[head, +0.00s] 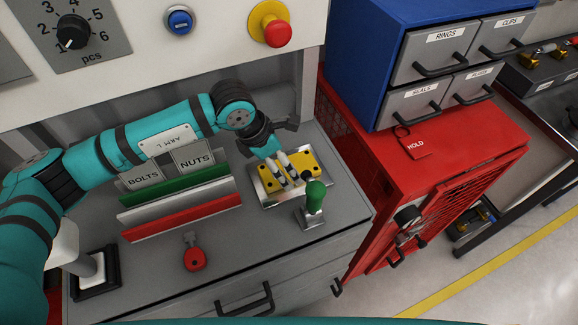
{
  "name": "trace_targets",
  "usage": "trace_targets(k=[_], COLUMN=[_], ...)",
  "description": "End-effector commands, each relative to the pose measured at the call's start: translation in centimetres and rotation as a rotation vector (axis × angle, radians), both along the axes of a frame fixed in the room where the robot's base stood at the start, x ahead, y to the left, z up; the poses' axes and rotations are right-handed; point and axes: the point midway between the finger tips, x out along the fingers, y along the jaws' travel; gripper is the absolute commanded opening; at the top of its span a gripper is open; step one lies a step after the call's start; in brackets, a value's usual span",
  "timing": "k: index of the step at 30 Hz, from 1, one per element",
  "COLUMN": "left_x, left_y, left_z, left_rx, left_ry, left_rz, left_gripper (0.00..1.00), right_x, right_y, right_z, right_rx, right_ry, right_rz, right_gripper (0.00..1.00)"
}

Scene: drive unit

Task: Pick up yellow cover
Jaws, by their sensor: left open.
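The yellow cover (307,164) sits on a metal plate (269,182) at the right part of the grey bench top. My left arm comes in from the left, and my left gripper (293,178) is over the cover with its fingers pointing down at it. The fingers hide the middle of the cover. The gripper is open; I cannot tell whether its fingers touch the cover. My right gripper is not in view.
A green-handled lever (315,196) stands just in front of the cover.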

Motion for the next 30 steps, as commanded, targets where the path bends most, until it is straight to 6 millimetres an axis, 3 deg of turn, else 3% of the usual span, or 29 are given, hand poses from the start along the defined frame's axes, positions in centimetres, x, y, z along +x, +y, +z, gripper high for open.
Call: trace_targets(k=[3,7,16,30], left_x=[0.5,0.8,0.9,0.9], left_y=[-0.6,-1.2,-1.3,-1.3], left_z=[-1.4,-3.0,-3.6,-3.6], left_rx=[0.001,0.0,0.0,0.0], left_ry=[0.004,0.004,0.0,0.0], left_rz=[0.001,0.001,0.001,0.001], left_gripper=[0.98,0.98,0.98,0.37], right_x=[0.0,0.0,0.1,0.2], right_y=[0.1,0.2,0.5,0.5], right_z=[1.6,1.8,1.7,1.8], right_rx=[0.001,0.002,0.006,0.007], right_ry=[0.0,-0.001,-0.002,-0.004], right_rz=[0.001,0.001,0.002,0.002], right_gripper=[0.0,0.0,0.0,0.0])
